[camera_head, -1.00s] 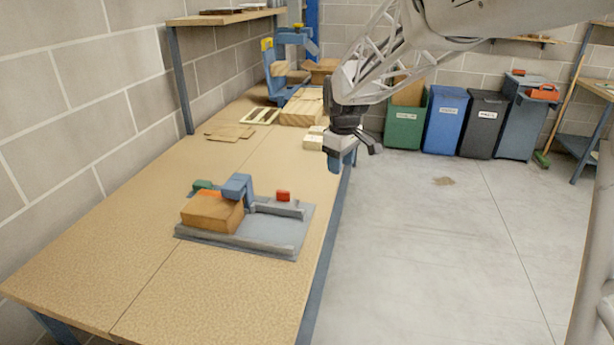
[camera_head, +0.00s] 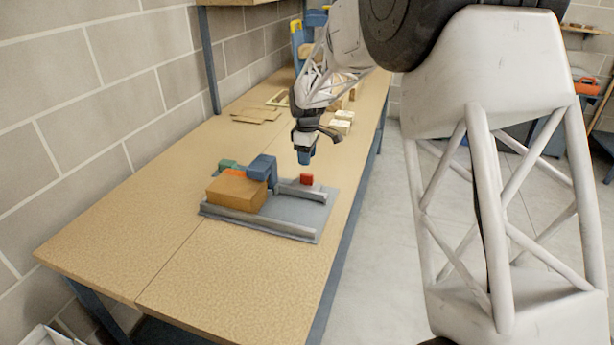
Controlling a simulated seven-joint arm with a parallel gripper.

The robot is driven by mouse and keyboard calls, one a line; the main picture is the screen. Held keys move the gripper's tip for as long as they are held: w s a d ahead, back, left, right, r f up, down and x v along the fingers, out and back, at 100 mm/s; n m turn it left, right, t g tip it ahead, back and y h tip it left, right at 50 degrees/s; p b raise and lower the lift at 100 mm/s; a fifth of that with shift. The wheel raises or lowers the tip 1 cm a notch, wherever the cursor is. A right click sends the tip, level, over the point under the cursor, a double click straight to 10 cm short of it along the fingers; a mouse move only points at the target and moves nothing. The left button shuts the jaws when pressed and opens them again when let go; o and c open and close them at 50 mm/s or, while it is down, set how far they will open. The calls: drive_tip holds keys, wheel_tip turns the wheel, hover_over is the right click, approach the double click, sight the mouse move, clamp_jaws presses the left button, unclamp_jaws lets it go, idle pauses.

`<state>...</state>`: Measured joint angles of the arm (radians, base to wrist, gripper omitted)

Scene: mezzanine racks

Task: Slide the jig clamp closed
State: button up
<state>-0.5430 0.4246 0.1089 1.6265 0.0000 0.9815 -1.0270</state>
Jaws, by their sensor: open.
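The jig is a grey base plate (camera_head: 300,215) with rails, lying on the workbench. A wooden block (camera_head: 236,191) sits at its left end. A blue clamp piece (camera_head: 262,168) stands against the block's right side. A small red block (camera_head: 307,180) stands at the rail, to the right of the blue piece. My gripper (camera_head: 306,158) is open, pointing down just above the red block, with nothing visible between its fingers. Whether a finger touches the red block cannot be told. A green piece (camera_head: 228,165) shows behind the wooden block.
The workbench (camera_head: 200,262) is clear in front of the jig. Thin wooden boards (camera_head: 258,114) and small light blocks (camera_head: 342,122) lie farther back. A brick wall (camera_head: 90,110) runs along the left side. My arm covers much of the right side.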

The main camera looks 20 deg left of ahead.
sight(307, 174)
drive_tip(key=shift+f, duration=0.15)
drive_tip(key=shift+f, duration=3.8)
clamp_jaws()
